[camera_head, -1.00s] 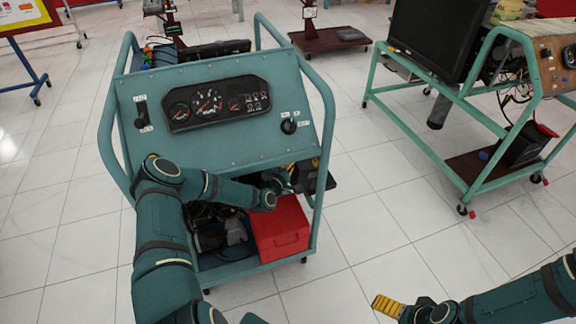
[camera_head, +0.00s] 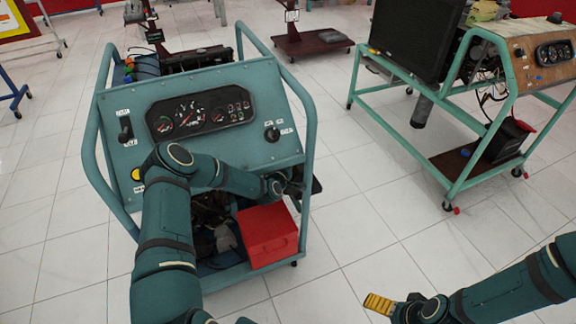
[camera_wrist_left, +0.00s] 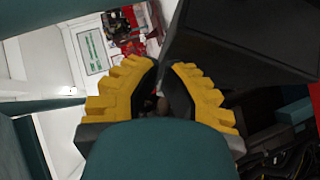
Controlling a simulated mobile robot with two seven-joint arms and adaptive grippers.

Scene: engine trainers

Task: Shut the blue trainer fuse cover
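The blue trainer (camera_head: 210,88), a teal frame with a sloped gauge panel, stands left of centre in the head view. A dark box-like part at its right side (camera_head: 316,186), under the panel, seems to be the fuse cover; my left gripper partly hides it. My left gripper (camera_head: 290,187) is beside this part. In the left wrist view my left gripper's yellow-padded fingers (camera_wrist_left: 163,70) converge with their tips nearly together. A large dark panel (camera_wrist_left: 245,45), likely the cover, is right beside the tips; contact is unclear. My right gripper (camera_head: 380,304) is at lower right, away from the trainer.
A red box (camera_head: 268,236) sits on the trainer's lower shelf, below my left gripper. The tubular side rail (camera_head: 307,130) runs close to the gripper. A second teal trainer (camera_head: 455,150) stands at right. Tiled floor (camera_head: 365,215) between them is clear.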

